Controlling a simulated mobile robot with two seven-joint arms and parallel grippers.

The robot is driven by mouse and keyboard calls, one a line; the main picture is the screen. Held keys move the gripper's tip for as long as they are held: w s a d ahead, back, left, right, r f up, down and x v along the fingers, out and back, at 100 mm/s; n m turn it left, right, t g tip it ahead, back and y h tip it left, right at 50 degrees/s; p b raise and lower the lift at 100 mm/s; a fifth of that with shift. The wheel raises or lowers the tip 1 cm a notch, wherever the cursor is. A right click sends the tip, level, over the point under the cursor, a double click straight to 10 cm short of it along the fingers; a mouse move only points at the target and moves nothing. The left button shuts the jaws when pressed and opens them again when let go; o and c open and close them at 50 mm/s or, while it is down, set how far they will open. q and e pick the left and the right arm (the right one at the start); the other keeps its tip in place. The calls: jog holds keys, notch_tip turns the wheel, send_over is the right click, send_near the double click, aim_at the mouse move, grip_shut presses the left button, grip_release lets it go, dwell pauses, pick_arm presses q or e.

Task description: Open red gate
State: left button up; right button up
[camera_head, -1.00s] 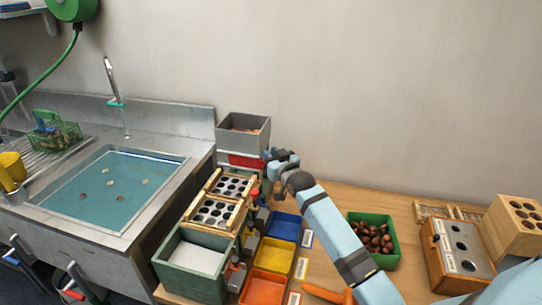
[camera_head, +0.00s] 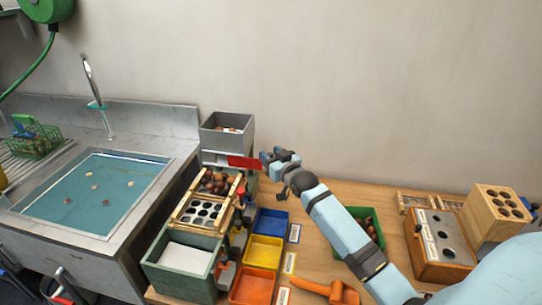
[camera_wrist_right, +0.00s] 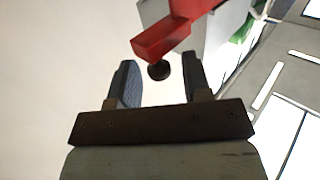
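The red gate (camera_head: 243,162) sticks out to the right from under the grey hopper (camera_head: 227,141) in the head view. In the right wrist view the red gate (camera_wrist_right: 165,38) ends just beyond the fingertips, with a dark round knob-like piece (camera_wrist_right: 159,71) at its end. My right gripper (camera_head: 271,163) is just right of the gate's outer end. Its two fingers (camera_wrist_right: 158,72) stand apart, with the dark round piece between their tips and no visible contact. My left gripper is out of view.
Chestnuts (camera_head: 217,181) lie on the holed tray (camera_head: 201,212) below the hopper. Blue (camera_head: 271,222), yellow (camera_head: 263,253) and orange (camera_head: 251,287) bins stand in front. A green bin (camera_head: 350,238) is partly behind my right arm. The sink (camera_head: 128,226) is at left.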

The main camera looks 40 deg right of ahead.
jog(key=shift+s, duration=0.2)
jog(key=s+a, duration=0.1)
jog(key=s, duration=1.2)
jog(key=shift+s, duration=0.2)
dwell(0.6)
